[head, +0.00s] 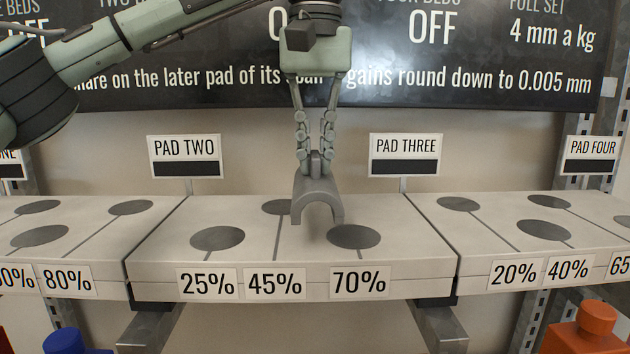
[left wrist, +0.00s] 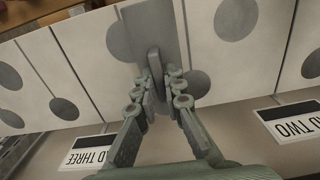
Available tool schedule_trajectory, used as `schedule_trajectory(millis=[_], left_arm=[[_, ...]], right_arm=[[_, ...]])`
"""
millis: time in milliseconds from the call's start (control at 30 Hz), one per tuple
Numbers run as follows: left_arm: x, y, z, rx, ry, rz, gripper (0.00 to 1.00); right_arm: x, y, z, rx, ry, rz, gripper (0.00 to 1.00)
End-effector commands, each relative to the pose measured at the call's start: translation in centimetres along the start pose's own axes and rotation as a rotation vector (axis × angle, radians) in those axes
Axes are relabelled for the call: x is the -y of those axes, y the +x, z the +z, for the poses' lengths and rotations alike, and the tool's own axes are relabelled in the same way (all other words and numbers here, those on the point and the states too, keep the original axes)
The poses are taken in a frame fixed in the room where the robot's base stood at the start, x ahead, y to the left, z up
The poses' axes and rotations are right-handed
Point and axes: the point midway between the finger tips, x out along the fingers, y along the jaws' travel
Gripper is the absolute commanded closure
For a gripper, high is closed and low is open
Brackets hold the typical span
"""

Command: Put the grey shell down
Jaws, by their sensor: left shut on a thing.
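My left gripper (head: 316,160) is shut on the grey shell (head: 317,195), a half-round arch with its hollow side facing down. The gripper points down and holds the shell by a raised fin on its top. The shell is over the pad two block (head: 260,240), between the dark spots above the 45% and 70% labels. I cannot tell whether its lower edges touch the surface. In the left wrist view the gripper (left wrist: 158,88) is closed on the shell's fin (left wrist: 154,62), with the shell (left wrist: 155,30) beyond. My right gripper is not in view.
The pad three block (head: 540,235) stands to the right and another block (head: 70,240) to the left. The pad two sign (head: 184,157) and pad three sign (head: 405,155) stand behind. Orange (head: 590,330) and blue (head: 65,342) objects are at the front corners.

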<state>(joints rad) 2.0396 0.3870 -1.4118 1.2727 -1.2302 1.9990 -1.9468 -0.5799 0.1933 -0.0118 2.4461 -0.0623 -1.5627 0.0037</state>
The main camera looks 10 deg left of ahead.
Motion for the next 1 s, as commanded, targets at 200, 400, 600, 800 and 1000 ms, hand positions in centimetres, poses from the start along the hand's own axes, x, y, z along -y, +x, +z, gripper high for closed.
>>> schedule_trajectory(millis=[200,400,600,800,1000], left_arm=[[0.1,3.2,0.1,0.000,0.000,0.000,1.00],[0.0,3.6,0.1,0.000,0.000,0.000,1.00],[0.0,3.9,0.1,0.000,0.000,0.000,1.00],[0.0,4.0,0.1,0.000,-0.001,0.000,0.70],[0.0,3.9,0.1,0.000,-0.001,0.000,0.70]], right_arm=[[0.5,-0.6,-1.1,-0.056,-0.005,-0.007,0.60],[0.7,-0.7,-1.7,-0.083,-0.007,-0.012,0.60],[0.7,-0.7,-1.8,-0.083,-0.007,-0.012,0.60],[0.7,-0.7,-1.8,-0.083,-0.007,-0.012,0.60],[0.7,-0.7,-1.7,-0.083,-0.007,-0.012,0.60]])
